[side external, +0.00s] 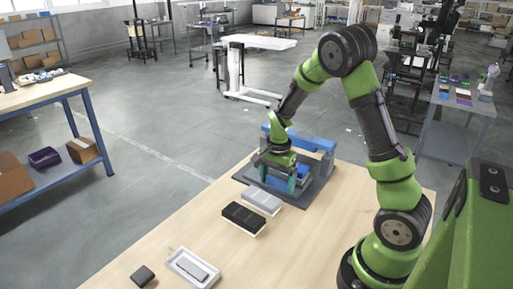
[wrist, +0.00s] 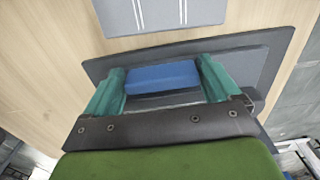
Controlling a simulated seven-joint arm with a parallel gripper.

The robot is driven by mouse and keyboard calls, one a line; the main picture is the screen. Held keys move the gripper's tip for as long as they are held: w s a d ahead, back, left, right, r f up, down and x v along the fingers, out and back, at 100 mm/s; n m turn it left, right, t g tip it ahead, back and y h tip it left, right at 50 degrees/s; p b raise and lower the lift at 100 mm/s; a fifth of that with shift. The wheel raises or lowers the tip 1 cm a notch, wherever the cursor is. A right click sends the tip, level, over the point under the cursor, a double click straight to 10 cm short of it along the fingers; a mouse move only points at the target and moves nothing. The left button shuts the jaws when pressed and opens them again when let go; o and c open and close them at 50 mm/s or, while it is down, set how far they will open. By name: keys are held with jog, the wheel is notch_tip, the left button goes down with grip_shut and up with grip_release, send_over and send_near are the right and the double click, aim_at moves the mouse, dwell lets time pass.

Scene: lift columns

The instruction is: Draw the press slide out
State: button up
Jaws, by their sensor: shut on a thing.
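The press is a blue frame (side external: 313,143) on a dark grey base plate (side external: 309,188) at the far part of the wooden table. My gripper (side external: 278,183) reaches down at the front of the press. In the wrist view, a blue block (wrist: 163,78), which looks like the press slide or its handle, lies between the two teal fingers of my gripper (wrist: 161,82). The fingers are shut on it, one on each side. My gripper and arm hide part of the press in the side view, so how far out the slide stands cannot be told.
On the table in front of the press are a light grey slotted block (side external: 262,202), a black slotted block (side external: 243,217), a white tray (side external: 181,268) with a grey piece in it, and a small dark block (side external: 142,276). The table's right front area is bare.

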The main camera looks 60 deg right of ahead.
jog(key=shift+a, duration=0.2)
jog(key=o, duration=1.2)
jog(key=shift+r, duration=0.1)
notch_tip(320, 180, up, 17)
jog(key=shift+f, duration=0.1)
